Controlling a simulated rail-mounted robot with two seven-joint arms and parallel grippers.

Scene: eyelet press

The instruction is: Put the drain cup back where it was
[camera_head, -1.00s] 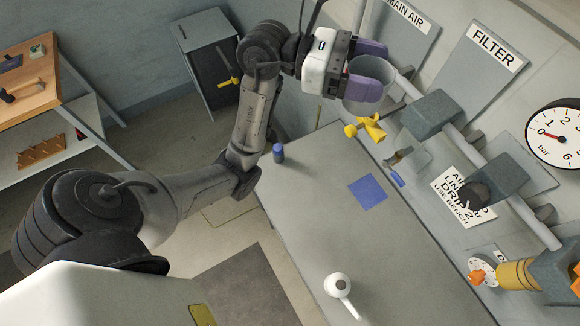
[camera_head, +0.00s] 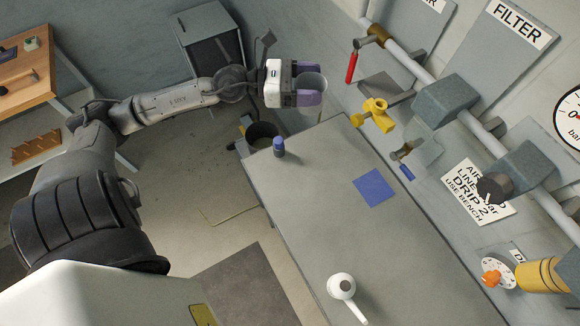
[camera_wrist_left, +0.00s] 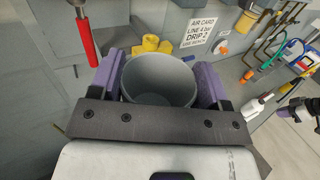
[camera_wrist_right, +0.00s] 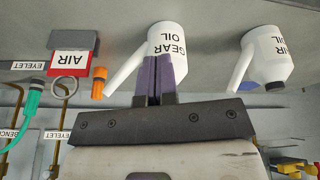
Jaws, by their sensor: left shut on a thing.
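The drain cup, a grey open-topped cup (camera_head: 313,84), is held between the purple fingers of my left gripper (camera_head: 308,97). In the left wrist view the cup (camera_wrist_left: 160,78) is between both fingers, its inside looking empty. In the head view the gripper appears near the far end of the bench, left of the yellow fitting (camera_head: 376,113) on the wall pipework.
A grey bench (camera_head: 310,205) carries a blue-capped bottle (camera_head: 279,147), a blue square (camera_head: 373,188) and a white spouted can (camera_head: 341,287). A red-handled valve (camera_head: 352,65) projects from the wall pipe.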

